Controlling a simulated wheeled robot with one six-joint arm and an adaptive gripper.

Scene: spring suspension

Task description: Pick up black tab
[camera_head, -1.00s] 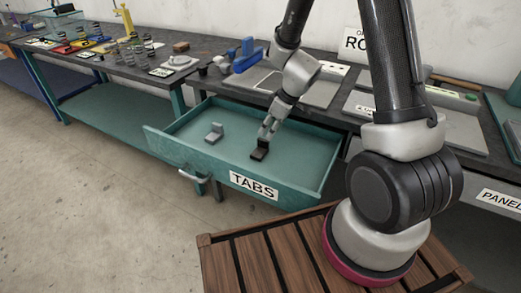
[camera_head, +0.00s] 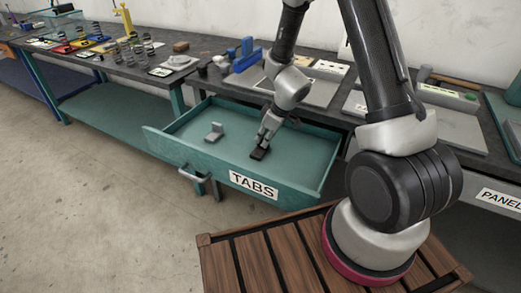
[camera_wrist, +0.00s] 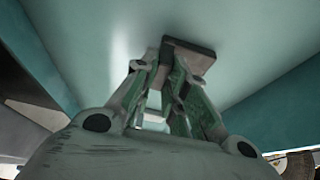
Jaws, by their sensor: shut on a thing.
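The black tab (camera_head: 259,154) is in the open teal drawer labelled TABS (camera_head: 188,157), right of the drawer's middle. My gripper (camera_head: 264,143) reaches down into the drawer and is shut on the black tab. In the wrist view the tab (camera_wrist: 189,57) shows as a dark slab at the fingertips (camera_wrist: 172,70), with the teal drawer floor behind it. The part of the tab between the fingers is hidden. I cannot tell whether the tab touches the drawer floor.
A grey tab (camera_head: 214,132) stands in the drawer left of my gripper. The drawer walls enclose both tabs. The dark workbench (camera_head: 140,67) behind holds springs, a blue tool (camera_head: 248,57) and grey trays (camera_head: 318,90). The wooden slatted platform (camera_head: 232,255) is in front.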

